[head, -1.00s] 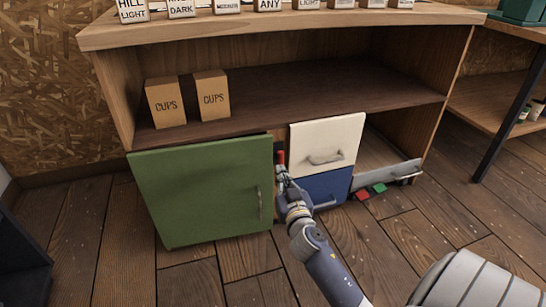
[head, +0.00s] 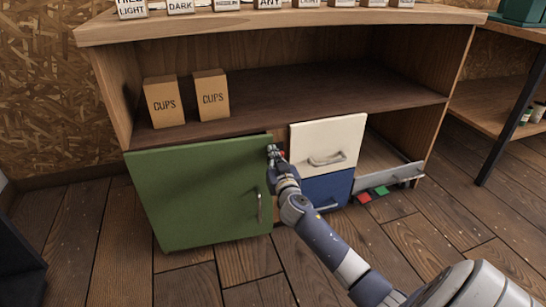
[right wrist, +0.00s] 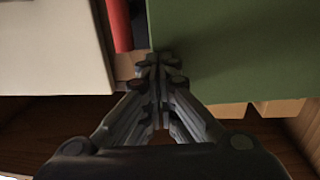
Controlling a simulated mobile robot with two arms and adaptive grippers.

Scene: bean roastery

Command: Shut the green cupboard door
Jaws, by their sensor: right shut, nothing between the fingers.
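The green cupboard door (head: 195,195) is on the left of the wooden cabinet and stands ajar, with its handle (head: 259,205) near its right edge. My right gripper (head: 273,151) is shut and empty at the door's upper right corner. In the right wrist view the shut fingertips (right wrist: 158,62) are at the edge of the green door (right wrist: 235,50); I cannot tell whether they touch it. That view appears turned over, with the door on the right. My left gripper is not in view.
A white drawer (head: 327,142) and a blue drawer (head: 327,188) are right of the door. A red thing (right wrist: 120,25) shows in the gap between.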

